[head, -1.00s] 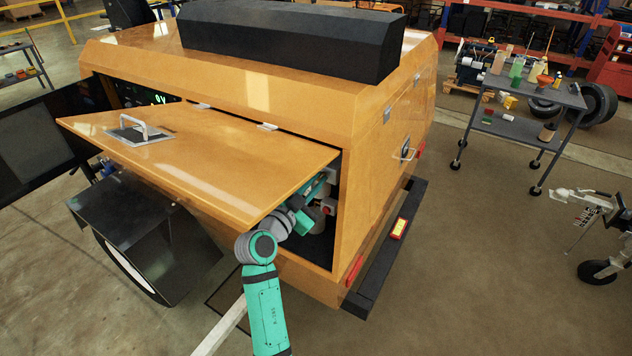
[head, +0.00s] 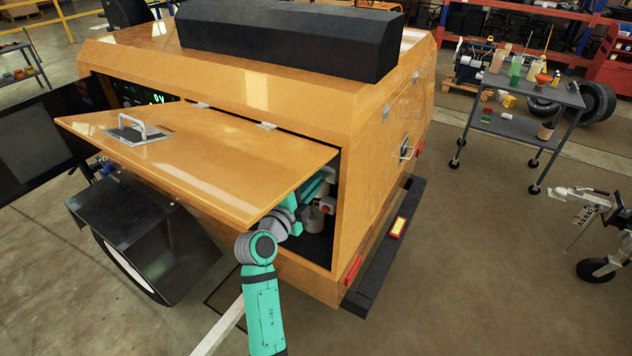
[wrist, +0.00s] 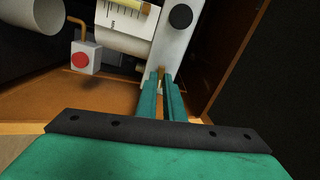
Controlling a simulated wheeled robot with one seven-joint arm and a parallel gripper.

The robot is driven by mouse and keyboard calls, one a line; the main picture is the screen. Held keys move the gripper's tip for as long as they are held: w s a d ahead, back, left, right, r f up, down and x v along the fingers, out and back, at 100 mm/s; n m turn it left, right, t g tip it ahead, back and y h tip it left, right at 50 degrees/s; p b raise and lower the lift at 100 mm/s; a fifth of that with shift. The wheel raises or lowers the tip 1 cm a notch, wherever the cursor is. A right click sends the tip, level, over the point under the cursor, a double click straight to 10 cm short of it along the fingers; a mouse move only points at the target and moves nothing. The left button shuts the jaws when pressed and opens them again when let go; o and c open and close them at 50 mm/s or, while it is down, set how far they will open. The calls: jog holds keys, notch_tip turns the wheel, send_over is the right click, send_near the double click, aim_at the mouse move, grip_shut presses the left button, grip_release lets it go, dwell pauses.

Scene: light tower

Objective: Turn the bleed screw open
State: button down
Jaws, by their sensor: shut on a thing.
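My gripper (wrist: 162,82) shows in the wrist view, its two green fingers close together on a small brass-coloured piece, the bleed screw (wrist: 162,72). The screw sits low on a pale upright plate (wrist: 175,45) with a round black knob (wrist: 181,17) above it. The fingers hide most of the screw, so how far it is turned cannot be seen.
Left of the fingers are a white cylinder with a scale (wrist: 125,35), a box with a red button (wrist: 82,60) and a grey cylinder (wrist: 32,14). A dark wall (wrist: 270,70) stands close on the right. The door hangs just over my arm.

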jog(key=shift+f+m, duration=0.1)
jog(key=shift+m, duration=0.8)
jog(key=c, duration=1.9)
grip_release()
jog(key=shift+o, duration=0.2)
jog(key=v, duration=1)
jog(key=shift+s+a, duration=0.2)
jog(key=shift+s, duration=0.15)
